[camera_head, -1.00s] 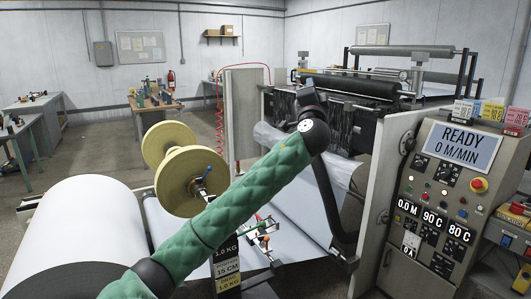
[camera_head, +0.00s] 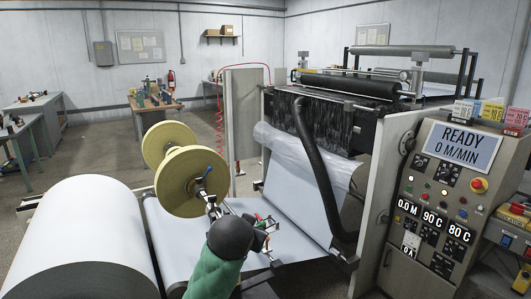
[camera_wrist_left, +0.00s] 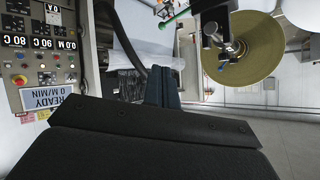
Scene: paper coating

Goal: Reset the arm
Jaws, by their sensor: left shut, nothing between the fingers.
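My left arm (camera_head: 220,262) is green with a dark wrist joint and shows at the bottom centre of the head view. Its gripper is not distinguishable there. In the left wrist view my left gripper (camera_wrist_left: 162,76) shows as two dark fingers close together beyond a black housing. It is shut and empty, touching nothing that I can see. The wrist view is upside down. My right gripper is in neither view.
A yellow spool (camera_head: 188,180) stands left of the coating machine, with a large white paper roll (camera_head: 80,235) in front. A black hose (camera_head: 322,175) hangs before the machine. The control panel (camera_head: 440,190), reading READY, is on the right. Paper web (camera_head: 290,205) runs between.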

